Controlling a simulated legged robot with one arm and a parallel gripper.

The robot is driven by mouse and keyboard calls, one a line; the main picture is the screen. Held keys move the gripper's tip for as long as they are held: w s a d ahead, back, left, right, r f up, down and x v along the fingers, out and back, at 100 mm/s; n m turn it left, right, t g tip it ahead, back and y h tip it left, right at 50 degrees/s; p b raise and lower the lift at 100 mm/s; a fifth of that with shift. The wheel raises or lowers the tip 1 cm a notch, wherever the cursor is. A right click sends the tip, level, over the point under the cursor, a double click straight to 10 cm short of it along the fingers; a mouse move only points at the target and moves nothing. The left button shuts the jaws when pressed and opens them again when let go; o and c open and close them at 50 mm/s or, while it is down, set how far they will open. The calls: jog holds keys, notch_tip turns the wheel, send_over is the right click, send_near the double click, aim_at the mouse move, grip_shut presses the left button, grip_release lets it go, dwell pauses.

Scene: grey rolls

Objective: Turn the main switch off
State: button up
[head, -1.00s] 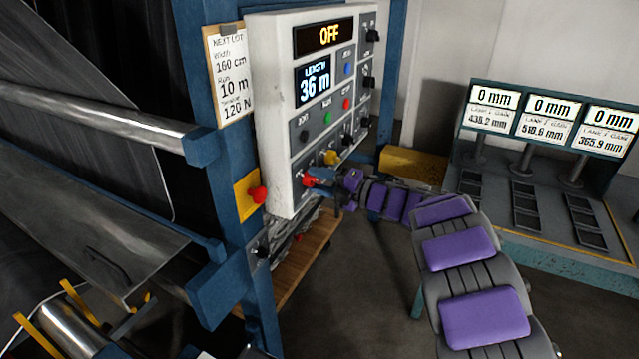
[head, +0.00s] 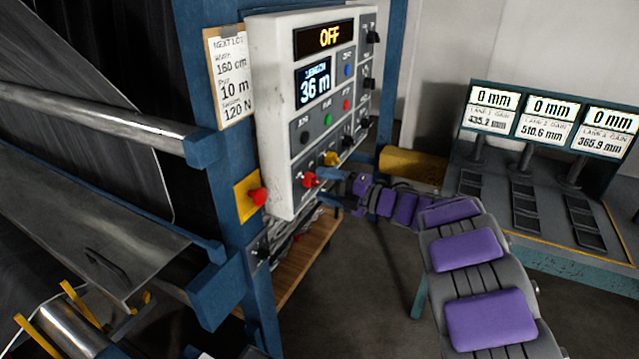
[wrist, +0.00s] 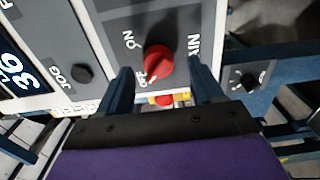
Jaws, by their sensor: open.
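The main switch is a red rotary knob (wrist: 158,58) on a grey plate, between the words ON and OFF, with MAIN at its right. Its narrow end points down toward OFF. In the head view the red main switch (head: 309,180) is at the lower left of the control panel (head: 277,150). The panel's top display (head: 325,38) reads OFF. My gripper (head: 340,178) is just right of the switch. In the wrist view my gripper (wrist: 161,80) is open, with one blue finger on each side below the knob, and holds nothing.
A red button on a yellow plate (head: 253,198) is on the blue frame left of the panel. Other knobs and buttons crowd the panel above the switch. A console with several gauges (head: 550,120) stands at right.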

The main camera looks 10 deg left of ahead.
jog(key=p+v, duration=0.2)
jog(key=v, duration=1.3)
jog(key=shift+d, duration=0.1)
